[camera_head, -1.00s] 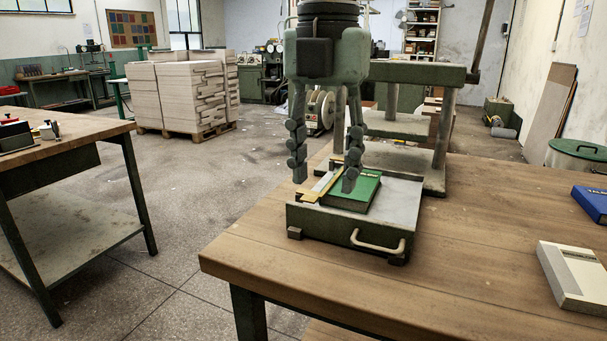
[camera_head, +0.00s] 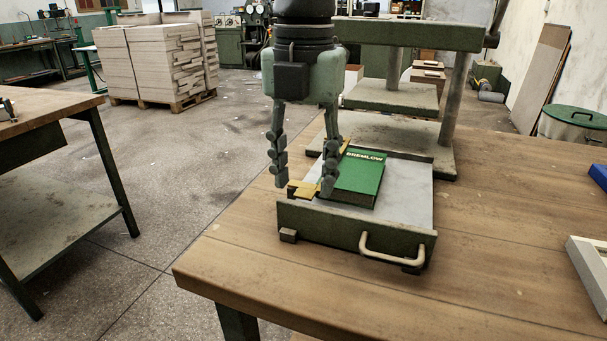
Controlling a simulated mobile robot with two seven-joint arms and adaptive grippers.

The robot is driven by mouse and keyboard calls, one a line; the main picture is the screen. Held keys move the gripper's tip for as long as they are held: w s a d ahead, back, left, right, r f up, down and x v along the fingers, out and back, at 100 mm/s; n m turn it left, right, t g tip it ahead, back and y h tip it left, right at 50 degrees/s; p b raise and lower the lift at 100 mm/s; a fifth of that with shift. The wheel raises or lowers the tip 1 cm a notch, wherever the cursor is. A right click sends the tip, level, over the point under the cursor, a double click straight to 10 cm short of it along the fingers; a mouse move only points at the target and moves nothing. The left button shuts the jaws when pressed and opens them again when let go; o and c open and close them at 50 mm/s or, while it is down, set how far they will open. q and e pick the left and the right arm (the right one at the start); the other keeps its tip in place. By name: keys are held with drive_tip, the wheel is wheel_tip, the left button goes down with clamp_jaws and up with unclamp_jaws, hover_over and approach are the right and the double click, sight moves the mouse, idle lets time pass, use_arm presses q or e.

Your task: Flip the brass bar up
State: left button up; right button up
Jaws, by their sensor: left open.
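The brass bar (camera_head: 303,188) lies low along the left side of the pulled-out grey tray (camera_head: 410,190), beside a green book (camera_head: 358,181) lettered BREMLOW. Its wide near end shows between my fingers; part of its length is hidden behind them. My left gripper (camera_head: 304,191) points down with its fingers apart, one on each side of the bar's near end. I cannot tell whether either finger touches the bar. My right gripper is not in view.
The tray has a green front and a pale handle (camera_head: 388,255). The press frame (camera_head: 447,120) stands behind it on the wooden table (camera_head: 490,230). A pale object (camera_head: 592,268) lies at the right edge. The table's front right is clear.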

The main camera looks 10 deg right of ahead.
use_arm(q)
drive_tip(key=shift+f, duration=0.5)
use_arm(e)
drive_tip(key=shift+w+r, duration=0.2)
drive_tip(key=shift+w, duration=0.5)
use_arm(q)
drive_tip(key=c, duration=0.5)
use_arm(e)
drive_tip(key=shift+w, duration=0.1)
use_arm(q)
drive_tip(key=c, duration=0.5)
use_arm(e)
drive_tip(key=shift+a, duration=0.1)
use_arm(q)
clamp_jaws()
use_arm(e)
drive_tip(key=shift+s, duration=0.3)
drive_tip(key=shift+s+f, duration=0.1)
